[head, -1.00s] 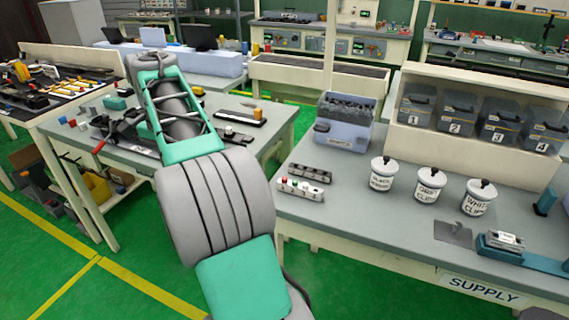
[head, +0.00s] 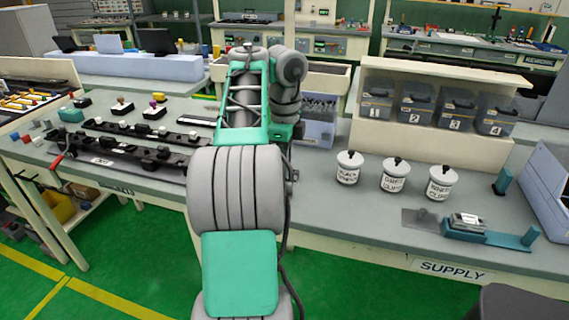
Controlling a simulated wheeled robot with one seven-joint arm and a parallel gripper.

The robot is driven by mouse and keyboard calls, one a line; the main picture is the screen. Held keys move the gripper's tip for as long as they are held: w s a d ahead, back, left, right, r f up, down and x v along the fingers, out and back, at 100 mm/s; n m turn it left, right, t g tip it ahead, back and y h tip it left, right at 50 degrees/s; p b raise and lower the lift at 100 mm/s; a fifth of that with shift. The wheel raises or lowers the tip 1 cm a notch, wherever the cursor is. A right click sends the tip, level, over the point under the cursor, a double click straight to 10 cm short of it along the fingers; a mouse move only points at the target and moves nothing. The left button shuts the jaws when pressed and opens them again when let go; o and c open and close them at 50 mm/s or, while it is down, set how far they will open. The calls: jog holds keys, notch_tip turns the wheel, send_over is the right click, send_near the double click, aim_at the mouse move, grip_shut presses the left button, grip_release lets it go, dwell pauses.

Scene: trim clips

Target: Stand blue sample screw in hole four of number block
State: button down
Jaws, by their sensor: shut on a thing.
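My arm rises through the middle of the head view and bends over at the top. Its wrist points down behind the forearm, over the supply table (head: 330,215). My gripper's fingers are hidden behind my own arm, so what they hold cannot be seen. The blue sample screw is not visible. The number block cannot be seen now. A pale block with small coloured tops, seen on the supply table's left part a second ago, lies behind my arm.
Three white lidded jars (head: 394,176) stand on the supply table. A blue-grey bin (head: 320,128) stands beyond my arm. Numbered bins (head: 415,106) sit in a cream rack. A teal fixture (head: 470,228) lies at the front right. Dark rails (head: 140,148) lie on the left table.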

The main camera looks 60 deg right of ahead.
jog(key=shift+w, duration=0.15)
jog(key=shift+f+b, duration=0.3)
jog(key=shift+b, duration=0.05)
jog(key=shift+f+b, duration=1.95)
jog(key=c, duration=1.3)
grip_release()
jog(key=shift+c, duration=0.2)
jog(key=shift+r, duration=0.1)
notch_tip(320, 180, up, 8)
jog(key=p, duration=0.7)
jog(key=shift+f, duration=0.2)
